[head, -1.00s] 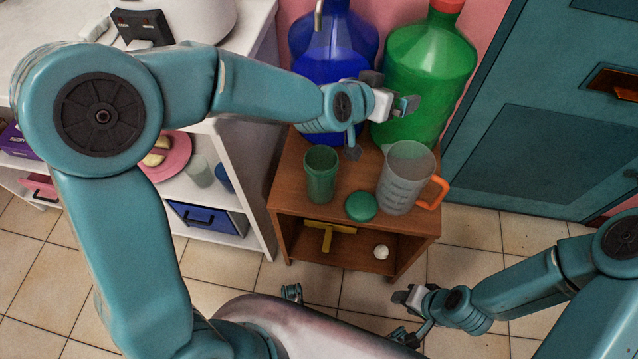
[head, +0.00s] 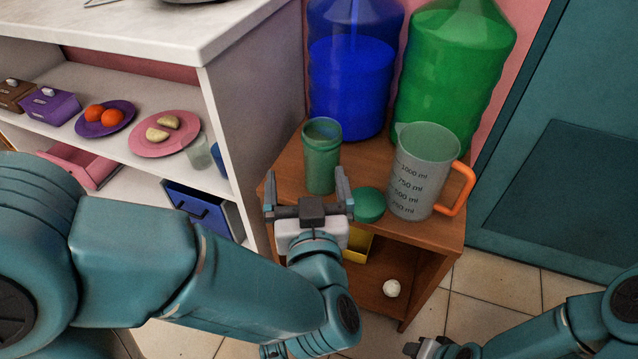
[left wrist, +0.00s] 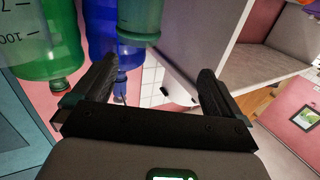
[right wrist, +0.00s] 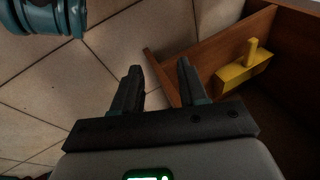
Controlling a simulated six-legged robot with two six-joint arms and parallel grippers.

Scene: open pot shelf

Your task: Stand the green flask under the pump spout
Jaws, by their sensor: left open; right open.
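The green flask (head: 322,160) stands upright on top of the brown cabinet (head: 290,178), in front of the blue bottle (head: 350,85). The flask also shows at the top of the left wrist view (left wrist: 138,18). The pump spout is out of the head view now. My left gripper (head: 306,188) is open and empty, close on the near side of the flask, its two fingers pointing towards it. My right gripper (head: 430,347) is at the bottom edge of the head view, low beside the cabinet. It is open and empty in the right wrist view (right wrist: 158,68).
A round green lid (head: 369,204) and a measuring jug (head: 420,175) with an orange handle stand right of the flask. A big green bottle (head: 455,75) stands behind the jug. A white shelf (head: 255,95) is at left. The cabinet's lower shelf holds a yellow object (head: 357,245) and white ball (head: 391,288).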

